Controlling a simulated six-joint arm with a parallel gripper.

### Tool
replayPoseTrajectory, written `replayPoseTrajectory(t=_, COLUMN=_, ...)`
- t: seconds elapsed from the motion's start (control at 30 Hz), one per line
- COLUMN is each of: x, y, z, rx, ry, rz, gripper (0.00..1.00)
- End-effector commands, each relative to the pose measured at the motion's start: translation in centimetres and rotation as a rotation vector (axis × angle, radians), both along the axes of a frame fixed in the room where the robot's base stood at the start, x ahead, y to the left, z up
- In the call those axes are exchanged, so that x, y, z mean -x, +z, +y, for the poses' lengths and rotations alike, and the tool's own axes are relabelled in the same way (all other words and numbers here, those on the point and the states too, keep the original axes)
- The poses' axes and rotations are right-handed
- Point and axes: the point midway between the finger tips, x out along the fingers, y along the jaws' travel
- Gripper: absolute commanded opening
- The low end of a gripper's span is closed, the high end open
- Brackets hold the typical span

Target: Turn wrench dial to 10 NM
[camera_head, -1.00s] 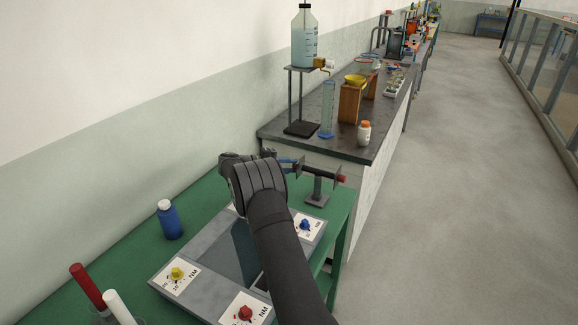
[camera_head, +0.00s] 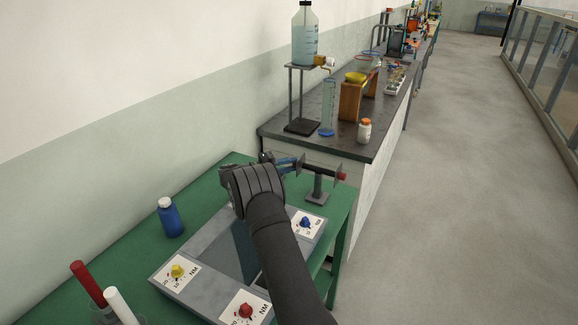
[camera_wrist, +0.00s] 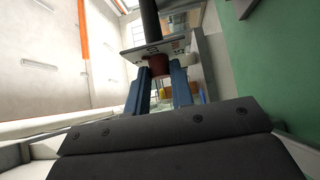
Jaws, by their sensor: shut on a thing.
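The wrench (camera_head: 318,183) sits on a small grey stand on the green table, with a dark shaft and a red far end (camera_head: 341,177). In the wrist view, its dark red knob (camera_wrist: 158,66) lies between the blue fingers of my gripper (camera_wrist: 162,72), which is shut on it. Behind the knob is a pale plate (camera_wrist: 160,48) with small marks that I cannot read. In the head view my gripper (camera_head: 290,163) reaches the wrench's left end, and my wrist hides part of it.
A grey box (camera_head: 205,250) carries yellow (camera_head: 177,271), red (camera_head: 245,311) and blue (camera_head: 305,223) knobs on white cards marked NM. A blue bottle (camera_head: 169,217) stands to the left. Red (camera_head: 87,283) and white (camera_head: 118,306) handles rise at the front left. A dark bench (camera_head: 345,150) stands behind.

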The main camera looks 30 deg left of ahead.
Motion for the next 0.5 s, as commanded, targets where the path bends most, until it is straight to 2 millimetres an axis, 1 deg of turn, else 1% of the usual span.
replayPoseTrajectory(t=0.03, x=0.00, y=-0.01, z=-0.03, rx=0.001, ry=-0.001, rz=0.001, gripper=0.00)
replayPoseTrajectory(t=0.07, x=-0.01, y=-0.01, z=-0.04, rx=0.001, ry=-0.001, rz=0.001, gripper=0.27)
replayPoseTrajectory(t=0.13, x=0.00, y=-0.01, z=-0.03, rx=0.001, ry=-0.001, rz=0.001, gripper=0.41)
replayPoseTrajectory(t=0.17, x=0.00, y=-0.02, z=-0.03, rx=0.000, ry=-0.001, rz=0.001, gripper=0.44)
replayPoseTrajectory(t=0.5, x=0.28, y=-0.01, z=0.29, rx=0.000, ry=0.000, rz=0.001, gripper=0.44)
